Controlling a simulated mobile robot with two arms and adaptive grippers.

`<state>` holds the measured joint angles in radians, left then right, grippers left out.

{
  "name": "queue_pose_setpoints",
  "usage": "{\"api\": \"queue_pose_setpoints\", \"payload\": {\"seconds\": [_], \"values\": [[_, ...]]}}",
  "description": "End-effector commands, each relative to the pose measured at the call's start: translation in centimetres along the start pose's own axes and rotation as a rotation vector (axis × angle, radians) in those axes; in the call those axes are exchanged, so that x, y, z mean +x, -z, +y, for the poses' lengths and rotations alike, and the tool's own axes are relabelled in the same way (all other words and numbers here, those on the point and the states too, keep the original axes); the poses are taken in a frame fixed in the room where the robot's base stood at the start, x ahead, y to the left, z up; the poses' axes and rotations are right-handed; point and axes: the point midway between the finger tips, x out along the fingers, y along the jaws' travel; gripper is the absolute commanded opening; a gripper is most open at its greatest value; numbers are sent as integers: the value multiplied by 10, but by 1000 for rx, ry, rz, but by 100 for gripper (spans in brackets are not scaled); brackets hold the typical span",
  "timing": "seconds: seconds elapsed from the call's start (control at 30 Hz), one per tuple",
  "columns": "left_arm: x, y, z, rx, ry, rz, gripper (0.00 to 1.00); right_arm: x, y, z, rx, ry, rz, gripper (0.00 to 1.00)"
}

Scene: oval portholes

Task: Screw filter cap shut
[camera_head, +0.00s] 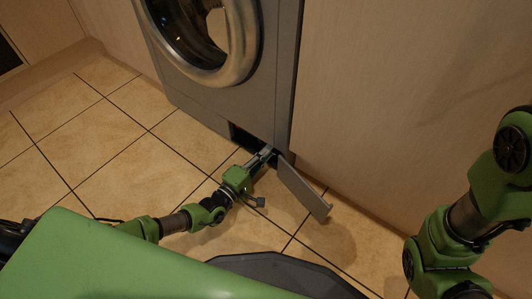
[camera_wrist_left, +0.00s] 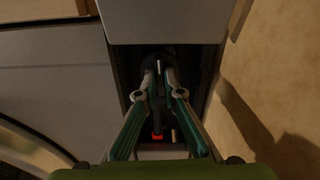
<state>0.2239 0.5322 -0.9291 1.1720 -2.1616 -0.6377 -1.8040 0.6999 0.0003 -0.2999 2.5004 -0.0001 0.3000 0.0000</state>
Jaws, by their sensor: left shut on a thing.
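The filter cap (camera_wrist_left: 156,58) is a dark round piece inside the small filter opening (camera_head: 240,135) low on the front of the washing machine (camera_head: 205,92). My left gripper (camera_head: 266,153) reaches into this opening. In the left wrist view its fingers (camera_wrist_left: 161,74) are shut on the cap, one on each side. Fingertips and deep shadow hide part of the cap, so its angle is hard to tell. In the head view the cap is hidden. My right arm shows at the right, but its gripper is out of view.
The grey filter flap (camera_head: 303,186) hangs open just right of my left gripper. A small red piece (camera_wrist_left: 157,137) shows between the fingers in the left wrist view. A wood panel (camera_head: 400,110) stands right of the machine. The tiled floor (camera_head: 100,150) at left is clear.

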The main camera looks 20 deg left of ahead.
Motion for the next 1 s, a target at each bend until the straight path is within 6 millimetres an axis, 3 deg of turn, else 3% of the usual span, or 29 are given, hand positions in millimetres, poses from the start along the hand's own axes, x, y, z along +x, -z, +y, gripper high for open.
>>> {"api": "queue_pose_setpoints", "payload": {"seconds": [0.3,0.33,0.4,0.77,1.0], "values": [[0,1,-1,0,3,1,0,0,0,0,0,0,0,50],[0,1,-1,0,3,1,13,0,0,0,0,0,0,50],[0,1,-1,0,3,1,25,0,0,0,0,0,0,50],[-3,0,-1,-1,2,1,25,0,-1,1,1,-4,-2,50],[-39,1,-2,-2,4,1,25,0,-1,0,1,-2,-1,50]]}}
